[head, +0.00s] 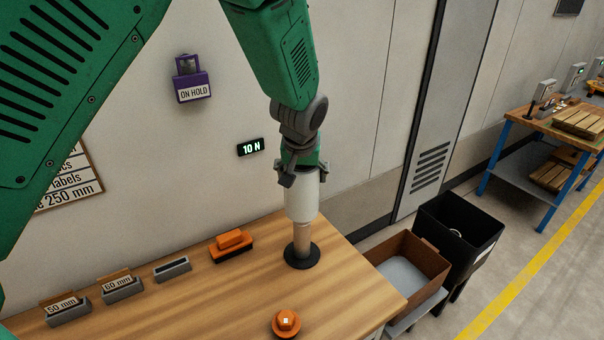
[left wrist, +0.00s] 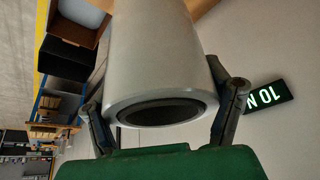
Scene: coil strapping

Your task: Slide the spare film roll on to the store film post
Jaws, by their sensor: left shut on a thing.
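The spare film roll (head: 301,200) is a pale grey-white cylinder, held upright in the head view. My left gripper (head: 300,172) is shut on its upper end from above. The store film post (head: 302,240) is a light brown rod on a round black base (head: 301,257) on the bench. Its lower part shows directly below the roll, in line with it. Its top is hidden, and I cannot tell how far it is inside the roll. In the left wrist view the roll (left wrist: 165,55) sits between both fingers (left wrist: 162,98), its dark bore facing the camera. My right gripper is not in view.
The wooden bench (head: 210,290) holds an orange block (head: 231,245), an orange knob (head: 286,322) and small grey label holders (head: 122,288). A wall display (head: 250,147) reads 10 N. A brown open box (head: 411,262) and black bin (head: 458,238) stand right of the bench.

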